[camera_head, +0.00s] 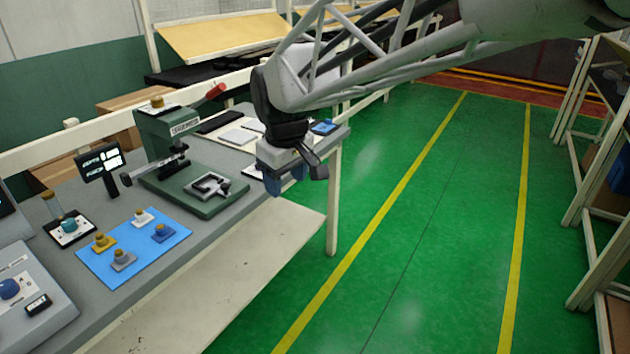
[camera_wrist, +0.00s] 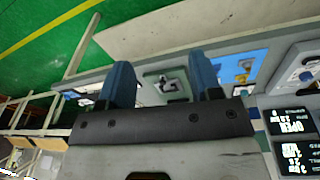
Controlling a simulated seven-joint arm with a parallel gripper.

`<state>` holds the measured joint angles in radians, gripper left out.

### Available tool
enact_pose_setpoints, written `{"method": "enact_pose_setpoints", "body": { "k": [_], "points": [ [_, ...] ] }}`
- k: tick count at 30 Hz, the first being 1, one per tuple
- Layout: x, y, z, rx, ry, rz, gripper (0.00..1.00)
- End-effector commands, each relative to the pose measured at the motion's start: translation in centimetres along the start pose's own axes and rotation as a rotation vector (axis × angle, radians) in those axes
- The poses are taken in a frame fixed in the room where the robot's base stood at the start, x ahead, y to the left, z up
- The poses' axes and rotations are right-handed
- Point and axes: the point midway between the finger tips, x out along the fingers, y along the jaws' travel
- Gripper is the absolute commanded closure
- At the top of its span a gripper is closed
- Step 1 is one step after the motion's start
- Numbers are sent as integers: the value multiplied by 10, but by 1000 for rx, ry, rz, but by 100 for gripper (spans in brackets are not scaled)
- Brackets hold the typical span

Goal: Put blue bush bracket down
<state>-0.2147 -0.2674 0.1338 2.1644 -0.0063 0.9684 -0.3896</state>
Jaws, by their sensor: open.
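The blue bush bracket (camera_head: 163,232), a blue base with a brass-coloured bush on top, stands on the right part of a light blue mat (camera_head: 134,270) on the bench. Yellow (camera_head: 104,243), white (camera_head: 143,217) and grey (camera_head: 123,260) brackets stand on the same mat. My gripper (camera_head: 284,186) is open and empty, in the air by the bench's front edge, to the right of the mat and apart from it. In the wrist view its blue fingers (camera_wrist: 160,70) are spread with nothing between them, and the mat (camera_wrist: 232,72) shows to their right.
A green press (camera_head: 165,130) with a grey clamp-like part (camera_head: 212,187) on its base stands between the mat and my gripper. A small display (camera_head: 101,162) and a fixture with a teal part (camera_head: 68,226) stand left. Trays lie behind my gripper. The green floor right is clear.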

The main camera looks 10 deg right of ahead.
Motion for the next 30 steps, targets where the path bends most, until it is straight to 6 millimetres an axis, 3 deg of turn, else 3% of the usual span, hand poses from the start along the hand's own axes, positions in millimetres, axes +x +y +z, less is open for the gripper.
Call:
{"method": "enact_pose_setpoints", "body": {
  "k": [3,18,24,30],
  "points": [
    [-6,2,39,91,11,10,42],
    [-3,-14,186,461,57,47,42],
    [5,-24,226,573,73,57,42],
    [10,-29,242,621,79,61,42]
  ]
}}
